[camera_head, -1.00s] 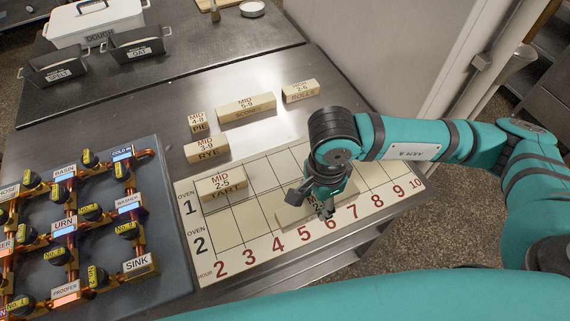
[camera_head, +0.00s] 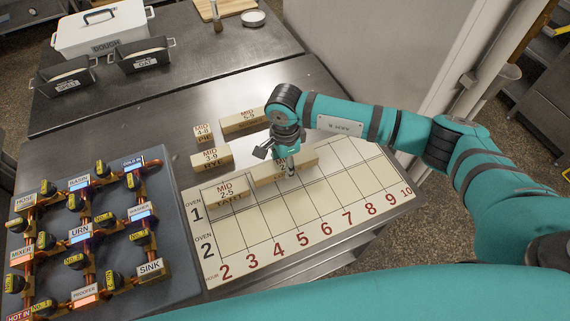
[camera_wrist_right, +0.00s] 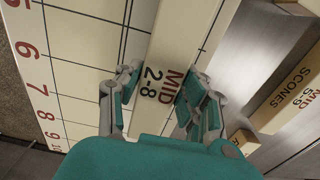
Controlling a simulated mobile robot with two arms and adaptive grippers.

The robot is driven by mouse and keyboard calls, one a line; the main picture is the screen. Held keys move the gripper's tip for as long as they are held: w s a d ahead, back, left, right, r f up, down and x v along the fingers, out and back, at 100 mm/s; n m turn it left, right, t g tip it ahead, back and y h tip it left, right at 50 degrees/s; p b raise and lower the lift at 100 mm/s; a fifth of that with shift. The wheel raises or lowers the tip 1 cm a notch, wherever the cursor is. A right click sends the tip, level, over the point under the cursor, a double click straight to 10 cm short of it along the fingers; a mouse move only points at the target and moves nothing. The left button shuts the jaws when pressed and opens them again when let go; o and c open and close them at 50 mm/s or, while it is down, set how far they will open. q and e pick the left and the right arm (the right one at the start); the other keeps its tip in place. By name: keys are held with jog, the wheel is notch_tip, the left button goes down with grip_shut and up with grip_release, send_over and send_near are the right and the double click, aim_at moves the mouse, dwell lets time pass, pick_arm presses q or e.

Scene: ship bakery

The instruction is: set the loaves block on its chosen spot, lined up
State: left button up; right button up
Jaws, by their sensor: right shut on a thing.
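My right gripper (camera_head: 288,166) is shut on a long pale wooden block (camera_head: 265,180), marked MID 2-8 in the right wrist view (camera_wrist_right: 181,30). Its name is hidden, so I cannot read "loaves". The block is at the oven 1 row of the cream schedule board (camera_head: 258,224), right of the tart block (camera_head: 229,192) and roughly along the row. I cannot tell whether it touches the board or hovers just above it. In the wrist view the fingers grip its two long sides. My left gripper is out of view.
The rye (camera_head: 211,159), pie (camera_head: 203,133) and scones (camera_head: 243,121) blocks stand behind the board. A pipe panel (camera_head: 178,245) lies to its left. The oven 2 row is clear. A white dough box (camera_head: 103,35) and dark tins (camera_head: 142,56) stand farther back.

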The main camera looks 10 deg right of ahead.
jog(key=shift+f+p, duration=0.35)
jog(key=shift+f, duration=0.8)
jog(key=o, duration=1.2)
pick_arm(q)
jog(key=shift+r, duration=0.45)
pick_arm(e)
jog(key=shift+o, duration=0.2)
jog(key=shift+r, duration=0.2)
jog(key=shift+r+b, duration=0.25)
jog(key=shift+b, duration=0.1)
notch_tip(320, 180, up, 11)
jog(key=b, duration=0.4)
jog(key=shift+f, duration=0.2)
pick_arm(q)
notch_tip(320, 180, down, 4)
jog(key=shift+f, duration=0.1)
pick_arm(e)
jog(key=shift+r, duration=0.4)
